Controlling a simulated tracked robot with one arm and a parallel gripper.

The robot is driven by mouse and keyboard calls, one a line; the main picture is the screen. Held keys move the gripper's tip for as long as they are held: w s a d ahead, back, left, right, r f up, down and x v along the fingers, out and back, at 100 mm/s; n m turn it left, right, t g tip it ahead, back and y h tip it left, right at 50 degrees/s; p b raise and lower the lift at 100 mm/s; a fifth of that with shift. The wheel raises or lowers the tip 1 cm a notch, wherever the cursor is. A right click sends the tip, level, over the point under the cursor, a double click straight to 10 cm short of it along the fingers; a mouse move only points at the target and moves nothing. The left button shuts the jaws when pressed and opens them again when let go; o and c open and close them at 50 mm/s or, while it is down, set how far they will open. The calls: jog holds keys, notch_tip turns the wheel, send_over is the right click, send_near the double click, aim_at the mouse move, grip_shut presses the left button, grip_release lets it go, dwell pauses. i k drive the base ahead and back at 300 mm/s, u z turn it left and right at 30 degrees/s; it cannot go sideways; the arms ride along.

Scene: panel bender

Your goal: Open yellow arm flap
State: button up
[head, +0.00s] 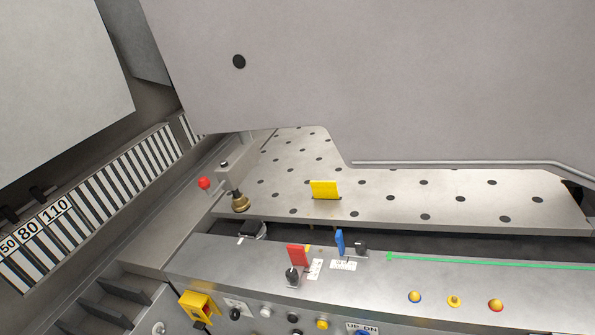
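A small yellow flap (324,189) stands upright near the front edge of the perforated metal table (390,207). It looks like a flat plate, and I cannot see how it is fixed. A second yellow part, a bracket-like cover (198,306), sits on the machine's front face at the lower left. I cannot tell from the picture which of the two is the arm flap. My gripper is not in this view, so its distance to either yellow part does not show.
A red flap (298,255) and a blue flap (340,242) stand on the front ledge (236,256). Round buttons (455,301) lie to their right. A red knob (204,183) and brass fitting (239,201) stick up at left. A large grey panel (420,80) hangs above the table.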

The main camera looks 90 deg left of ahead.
aim_at(198, 315)
jog(key=z, duration=0.2)
jog(key=i, duration=0.1)
jog(key=u, duration=2.75)
jog(key=k, duration=0.85)
jog(key=u, duration=0.55)
jog(key=i, duration=0.5)
jog(key=z, duration=0.1)
